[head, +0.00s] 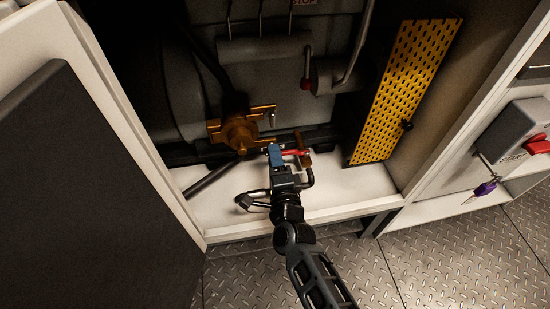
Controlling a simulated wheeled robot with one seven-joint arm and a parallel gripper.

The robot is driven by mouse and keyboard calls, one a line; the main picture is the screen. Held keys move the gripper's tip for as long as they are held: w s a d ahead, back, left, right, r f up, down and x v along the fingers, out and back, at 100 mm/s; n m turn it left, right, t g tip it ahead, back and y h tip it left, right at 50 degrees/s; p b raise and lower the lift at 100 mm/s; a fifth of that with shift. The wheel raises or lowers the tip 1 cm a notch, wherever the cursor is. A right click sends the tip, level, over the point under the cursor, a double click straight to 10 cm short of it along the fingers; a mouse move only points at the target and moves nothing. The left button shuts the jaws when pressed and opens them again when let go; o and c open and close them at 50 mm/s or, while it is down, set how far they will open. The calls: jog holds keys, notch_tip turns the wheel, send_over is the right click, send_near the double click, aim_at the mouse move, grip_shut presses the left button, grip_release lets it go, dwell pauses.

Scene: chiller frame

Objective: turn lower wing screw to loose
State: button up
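My gripper (287,158) reaches into the open cabinet, low down, at a small fitting with a red part (297,152) and a brass-coloured part (303,142). The gripper covers part of this fitting, so I cannot tell whether it touches or holds anything, or whether its fingers are apart. No wing screw can be told for certain. A small dark knob (407,125) sticks out at the right edge of the yellow perforated panel (390,100), well to the right of my gripper.
An orange-brown flanged fitting (240,132) sits just left of my gripper, before a large dark drum. Pipes hang above. The white cabinet floor (215,205) is mostly clear. A dark door panel (70,190) stands at left; a grey switch box (508,135) with keys is at right.

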jog(key=shift+w+a, duration=0.15)
jog(key=shift+w, duration=0.3)
jog(key=shift+c, duration=0.2)
grip_shut()
